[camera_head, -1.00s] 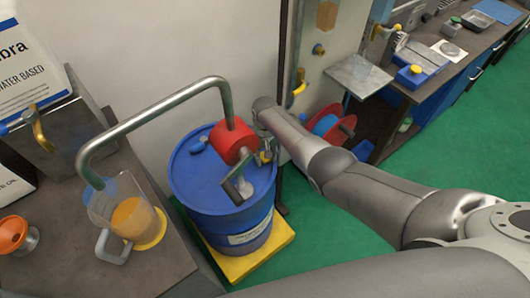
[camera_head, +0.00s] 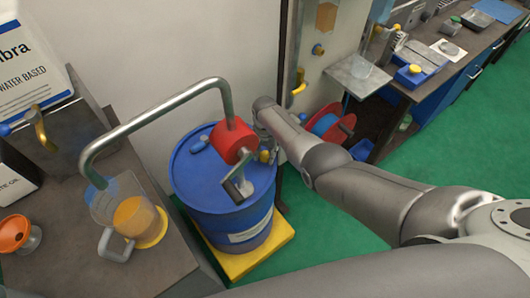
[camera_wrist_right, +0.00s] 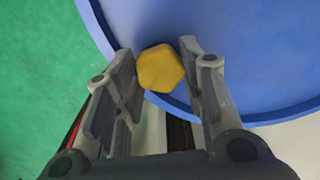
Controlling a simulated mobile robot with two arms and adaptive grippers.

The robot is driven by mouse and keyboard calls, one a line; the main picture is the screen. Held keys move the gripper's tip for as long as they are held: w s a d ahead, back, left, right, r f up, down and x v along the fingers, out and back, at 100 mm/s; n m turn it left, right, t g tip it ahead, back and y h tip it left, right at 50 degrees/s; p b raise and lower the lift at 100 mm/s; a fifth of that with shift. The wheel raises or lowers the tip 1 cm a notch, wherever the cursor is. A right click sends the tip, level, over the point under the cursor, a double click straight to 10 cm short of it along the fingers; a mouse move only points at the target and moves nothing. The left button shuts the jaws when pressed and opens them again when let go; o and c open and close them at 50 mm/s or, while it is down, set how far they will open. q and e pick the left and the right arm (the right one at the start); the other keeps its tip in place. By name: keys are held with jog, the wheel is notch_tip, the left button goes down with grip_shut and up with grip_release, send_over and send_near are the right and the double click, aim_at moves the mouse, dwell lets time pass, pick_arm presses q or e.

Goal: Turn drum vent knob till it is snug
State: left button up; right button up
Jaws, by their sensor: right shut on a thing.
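The drum vent knob is a yellow, many-sided knob (camera_wrist_right: 160,68) near the rim of the blue drum (camera_head: 190,177). It also shows small in the head view (camera_head: 264,156), just right of the red pump. My right gripper (camera_wrist_right: 158,70) reaches it from the right in the head view (camera_head: 266,150). In the right wrist view its two fingers stand on either side of the knob, closed on it. The knob's underside and its seat on the drum are hidden. My left gripper is not in view.
A red pump (camera_head: 231,140) with a grey crank (camera_head: 238,180) stands on the drum close to my right gripper. Its bent pipe (camera_head: 150,115) runs left to a jug (camera_head: 130,215) on the bench. The drum stands on a yellow base (camera_head: 275,240). Green floor is clear at right.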

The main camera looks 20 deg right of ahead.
aim_at(265, 155)
dwell(0.5)
jog(key=o, duration=1)
jog(key=shift+o, duration=0.2)
jog(key=shift+r, duration=3.75)
